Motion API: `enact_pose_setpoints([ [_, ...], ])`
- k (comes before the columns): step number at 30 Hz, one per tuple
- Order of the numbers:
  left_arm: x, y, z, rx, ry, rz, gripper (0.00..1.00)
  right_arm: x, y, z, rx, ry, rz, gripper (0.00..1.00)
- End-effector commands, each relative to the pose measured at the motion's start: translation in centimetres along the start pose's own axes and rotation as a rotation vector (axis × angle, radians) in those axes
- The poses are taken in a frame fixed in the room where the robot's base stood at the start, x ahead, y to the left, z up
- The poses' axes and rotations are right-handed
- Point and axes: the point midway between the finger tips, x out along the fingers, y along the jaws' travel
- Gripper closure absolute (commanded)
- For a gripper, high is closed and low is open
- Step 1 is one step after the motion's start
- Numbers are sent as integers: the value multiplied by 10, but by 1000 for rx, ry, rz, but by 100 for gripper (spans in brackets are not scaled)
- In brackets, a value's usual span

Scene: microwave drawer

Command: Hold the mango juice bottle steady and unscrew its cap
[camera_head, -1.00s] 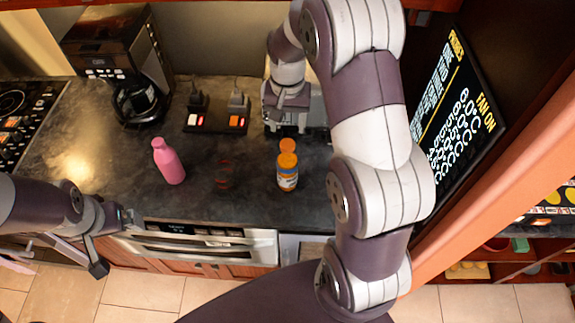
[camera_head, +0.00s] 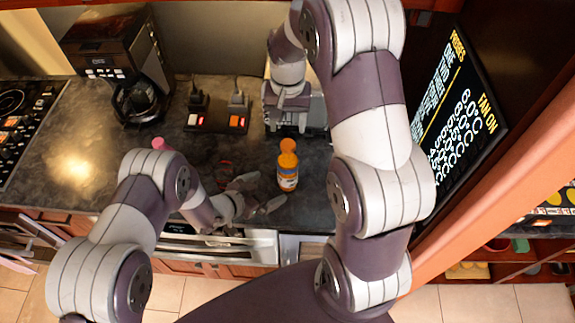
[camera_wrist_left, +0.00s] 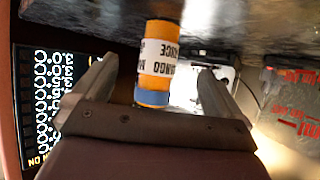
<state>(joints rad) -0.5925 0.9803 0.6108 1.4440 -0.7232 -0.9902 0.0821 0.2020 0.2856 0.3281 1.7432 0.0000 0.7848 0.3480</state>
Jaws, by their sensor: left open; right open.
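The mango juice bottle (camera_head: 288,173) stands upright on the dark counter, orange with a white label. In the left wrist view the bottle (camera_wrist_left: 157,62) appears upside down, its label reading mango juice, between the two fingers. My left gripper (camera_head: 258,193) is open, just left of the bottle and pointing at it, with gaps to the bottle on both sides. A round orange shape (camera_head: 288,145) shows just behind the bottle; I cannot tell whether it is its cap. My right gripper (camera_head: 290,128) is behind the bottle, apart from it; its fingertips are hard to make out.
A pink bottle (camera_head: 158,143) is mostly hidden behind my left arm. A dark reddish glass (camera_head: 226,169) stands left of the juice bottle. A power strip (camera_head: 216,121) with plugs and a coffee maker (camera_head: 115,65) are further back. The counter's front edge is close below my left gripper.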

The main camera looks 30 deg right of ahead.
Motion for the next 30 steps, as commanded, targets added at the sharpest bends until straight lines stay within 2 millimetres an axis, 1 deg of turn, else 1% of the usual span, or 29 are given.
enact_pose_setpoints([
  [9, 58, 0, 0, 3, 0, 0, 0, 0, 0, 0, 0, 0, 0, 42],
  [13, 76, 0, 0, 2, 0, -1, 0, 0, 0, 0, 0, 0, 0, 42],
  [18, 88, -1, -1, 1, 0, -3, 0, 0, 0, 0, 0, 0, 0, 42],
  [26, 89, -1, -1, 0, -1, -3, 0, 0, 0, 0, 0, 0, 0, 42],
  [27, 89, -1, -1, 0, -1, -3, 6, 0, 0, 0, 0, 0, 0, 42],
  [29, 89, -1, -1, 0, -1, -3, 26, 0, 0, 0, 0, 0, 0, 42],
  [30, 89, -1, -1, 0, -1, -3, 39, 0, 0, 0, 0, 0, 0, 42],
])
